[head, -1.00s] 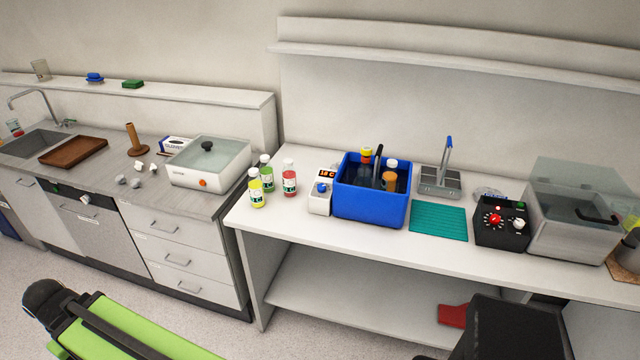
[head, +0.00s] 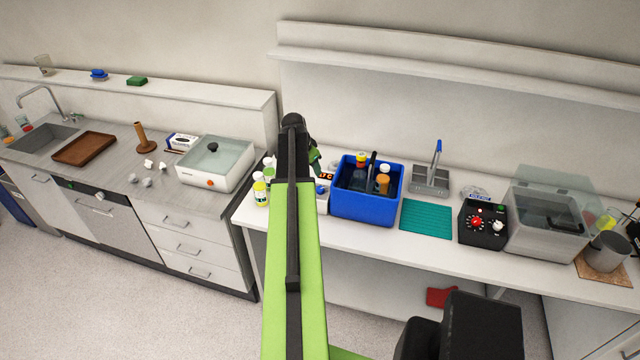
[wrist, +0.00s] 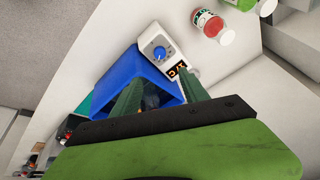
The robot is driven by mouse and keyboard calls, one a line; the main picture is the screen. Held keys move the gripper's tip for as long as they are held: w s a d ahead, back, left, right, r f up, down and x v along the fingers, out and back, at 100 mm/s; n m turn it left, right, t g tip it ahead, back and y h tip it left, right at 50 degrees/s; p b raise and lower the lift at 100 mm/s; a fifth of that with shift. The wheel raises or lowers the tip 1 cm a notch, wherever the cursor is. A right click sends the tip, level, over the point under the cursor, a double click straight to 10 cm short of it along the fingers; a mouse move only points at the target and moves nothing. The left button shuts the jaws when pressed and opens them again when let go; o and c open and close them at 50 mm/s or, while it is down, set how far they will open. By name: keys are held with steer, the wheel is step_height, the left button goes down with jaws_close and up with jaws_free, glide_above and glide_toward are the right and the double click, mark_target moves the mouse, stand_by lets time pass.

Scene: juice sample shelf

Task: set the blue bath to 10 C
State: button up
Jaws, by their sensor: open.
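The blue bath (head: 366,206) stands on the white bench with several bottles inside. Its white control box (head: 322,204) is at its left side, mostly hidden by my arm in the head view. In the wrist view the blue bath (wrist: 112,80) lies beyond my fingers. The control box (wrist: 178,38) shows a blue knob (wrist: 159,53) and an orange display (wrist: 180,70). The display is partly covered and its digits are hard to read. My gripper (wrist: 160,68) is open and empty, its green fingers pointing towards the box and bath. Contact with the knob cannot be told.
Juice bottles (head: 261,190) stand left of the control box; a red-labelled bottle (wrist: 207,22) is close to it. A teal mat (head: 426,218), a grey rack (head: 431,180) and a black control box (head: 482,224) with a red knob are to the right. The bench front is clear.

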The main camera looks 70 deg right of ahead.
mark_target(320, 189)
steer(key=b+x, duration=1.6)
steer(key=x, duration=0.1)
steer(key=shift+f, duration=0.35)
steer(key=shift+r, duration=0.1)
jaws_close()
